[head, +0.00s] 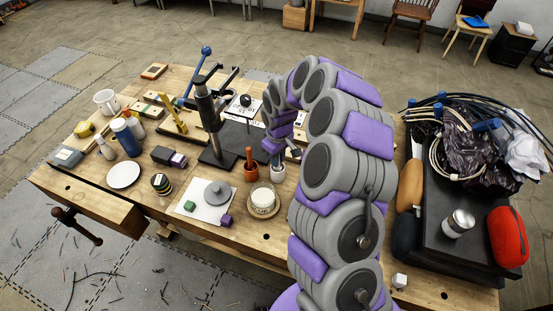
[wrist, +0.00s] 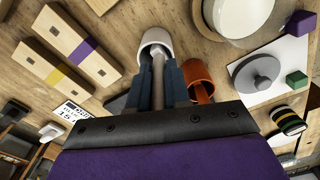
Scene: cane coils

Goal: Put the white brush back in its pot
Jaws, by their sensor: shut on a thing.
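The white brush (wrist: 158,82) is clamped between the blue-grey fingers of my gripper (wrist: 158,76). Its pale shaft points toward the white pot (wrist: 154,36), and its far end overlaps the pot's mouth in the wrist view. How deep it sits inside I cannot tell. In the head view my gripper (head: 274,148) is directly above the white pot (head: 278,173), and the brush is mostly hidden there.
A cream cup on a saucer (head: 262,202) stands close in front of the pots. A white sheet with a grey lidded piece (head: 216,193) lies to the left. A black press stand (head: 210,120) rises behind. A black tray (head: 470,240) with cables is at right.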

